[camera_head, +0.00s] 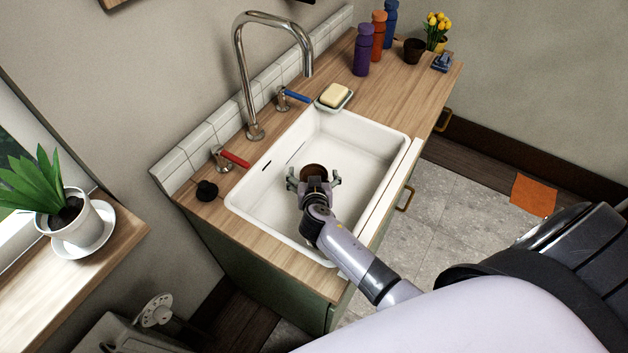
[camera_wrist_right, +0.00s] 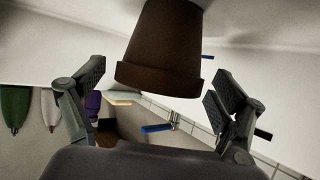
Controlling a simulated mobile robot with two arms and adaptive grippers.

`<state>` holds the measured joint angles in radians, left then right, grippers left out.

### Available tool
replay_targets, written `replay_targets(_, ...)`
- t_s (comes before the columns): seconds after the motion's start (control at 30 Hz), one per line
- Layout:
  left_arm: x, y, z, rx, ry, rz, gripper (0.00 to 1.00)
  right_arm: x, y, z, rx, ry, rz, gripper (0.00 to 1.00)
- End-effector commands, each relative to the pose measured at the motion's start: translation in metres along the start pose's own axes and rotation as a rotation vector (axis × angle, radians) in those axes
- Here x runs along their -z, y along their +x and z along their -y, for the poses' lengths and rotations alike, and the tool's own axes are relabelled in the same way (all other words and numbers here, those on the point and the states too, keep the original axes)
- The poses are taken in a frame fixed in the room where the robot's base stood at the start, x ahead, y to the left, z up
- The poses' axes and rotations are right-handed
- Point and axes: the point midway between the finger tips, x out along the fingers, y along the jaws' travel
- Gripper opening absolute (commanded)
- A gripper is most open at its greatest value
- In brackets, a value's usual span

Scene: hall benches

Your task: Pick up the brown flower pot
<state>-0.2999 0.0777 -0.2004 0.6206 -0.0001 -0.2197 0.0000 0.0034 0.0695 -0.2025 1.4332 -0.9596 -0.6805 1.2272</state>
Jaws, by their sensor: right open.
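A brown flower pot (camera_head: 314,170) stands in the white sink (camera_head: 264,212); in the head view its near side is hidden by my gripper. In the right wrist view the same pot (camera_wrist_right: 172,48) is large, between and beyond the finger pads, with gaps on both sides. My right gripper (camera_head: 314,179) is open over the sink, its fingers to either side of the pot and not closed on it. A second, darker pot (camera_head: 413,51) stands at the far end of the counter. My left gripper is out of view.
The tall tap (camera_head: 238,75) rises behind the sink, with blue (camera_head: 293,95) and red (camera_head: 235,159) levers. A soap dish (camera_head: 345,103) sits at the sink's far corner. Bottles (camera_head: 362,55) and yellow flowers (camera_head: 437,23) stand farther back. The wooden counter (camera_head: 395,90) is partly clear.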

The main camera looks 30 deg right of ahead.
Motion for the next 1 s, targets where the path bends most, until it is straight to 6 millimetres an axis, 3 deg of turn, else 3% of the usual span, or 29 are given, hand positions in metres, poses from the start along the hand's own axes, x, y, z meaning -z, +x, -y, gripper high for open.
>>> replay_targets(0.27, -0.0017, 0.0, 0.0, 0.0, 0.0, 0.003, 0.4, -0.0002, 0.0023, 0.0001, 0.0, 0.0, 0.0, 0.89)
replay_targets(1.0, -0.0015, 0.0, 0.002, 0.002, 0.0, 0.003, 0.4, -0.0008, 0.002, -0.0002, -0.001, -0.001, 0.001, 0.4)
